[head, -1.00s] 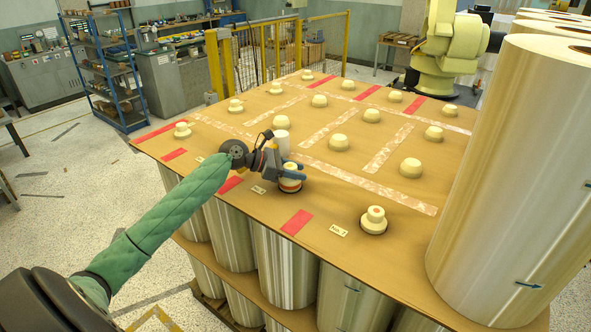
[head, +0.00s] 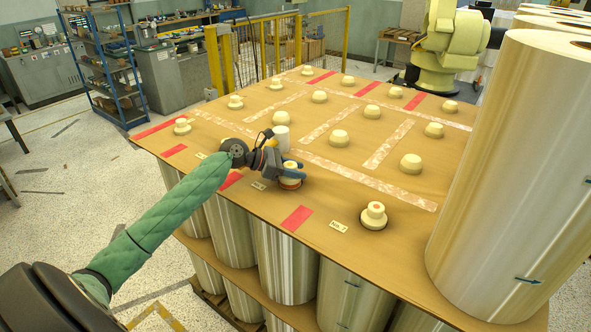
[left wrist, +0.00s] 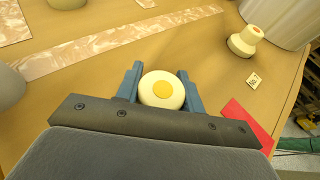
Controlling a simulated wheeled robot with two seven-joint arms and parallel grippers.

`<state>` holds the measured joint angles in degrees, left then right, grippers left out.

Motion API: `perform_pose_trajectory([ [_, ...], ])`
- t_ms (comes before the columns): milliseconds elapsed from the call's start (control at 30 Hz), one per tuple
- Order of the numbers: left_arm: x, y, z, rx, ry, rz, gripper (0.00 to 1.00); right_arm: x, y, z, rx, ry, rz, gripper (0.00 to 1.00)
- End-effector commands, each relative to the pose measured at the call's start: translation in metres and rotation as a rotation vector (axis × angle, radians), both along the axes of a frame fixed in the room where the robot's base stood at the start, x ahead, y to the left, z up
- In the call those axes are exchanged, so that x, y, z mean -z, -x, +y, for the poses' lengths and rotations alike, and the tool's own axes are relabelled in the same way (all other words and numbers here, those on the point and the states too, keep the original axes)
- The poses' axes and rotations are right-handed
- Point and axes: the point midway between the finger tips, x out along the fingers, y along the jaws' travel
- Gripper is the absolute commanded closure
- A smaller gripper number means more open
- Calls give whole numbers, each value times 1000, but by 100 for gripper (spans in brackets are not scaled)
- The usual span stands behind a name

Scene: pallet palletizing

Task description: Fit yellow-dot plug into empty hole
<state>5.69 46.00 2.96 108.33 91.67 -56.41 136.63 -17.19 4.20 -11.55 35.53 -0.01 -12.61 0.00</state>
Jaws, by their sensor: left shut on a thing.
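My left gripper (head: 290,175) is shut on a cream plug at the near edge of the brown board. In the left wrist view the plug (left wrist: 148,99) has a yellow dot on top and sits between the blue fingers (left wrist: 190,90). In the head view the plug (head: 291,164) is upright, with its lower part in or just at the board surface. The fingers hide part of it, and I cannot tell how deep it sits. The hole itself is hidden under the plug. My right gripper is not in view.
A stepped plug with an orange-red dot (head: 376,209) stands to the right, beside a small label (head: 338,229). A pale cylinder (head: 281,140) stands just behind my gripper. Several cream plugs dot the board (head: 260,215). A tall film roll (head: 500,180) blocks the right side.

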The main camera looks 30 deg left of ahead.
Motion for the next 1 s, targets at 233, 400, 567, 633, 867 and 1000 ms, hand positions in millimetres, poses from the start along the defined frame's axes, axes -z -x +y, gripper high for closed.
perform_pose_trajectory([
  [233, 2, 0, 0, 0, 1, 1, 84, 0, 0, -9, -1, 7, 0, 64],
  [400, 3, 0, 0, 0, 0, 1, 87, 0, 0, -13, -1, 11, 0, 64],
  [567, 3, 0, 0, 0, 0, 1, 36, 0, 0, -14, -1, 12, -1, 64],
  [633, 3, 0, 0, 0, 0, 0, 36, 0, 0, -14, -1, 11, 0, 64],
  [867, 3, 1, 1, 0, 0, 0, 36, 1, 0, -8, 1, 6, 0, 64],
  [1000, 2, 7, 9, -1, -2, 1, 36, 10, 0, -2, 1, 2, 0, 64],
])
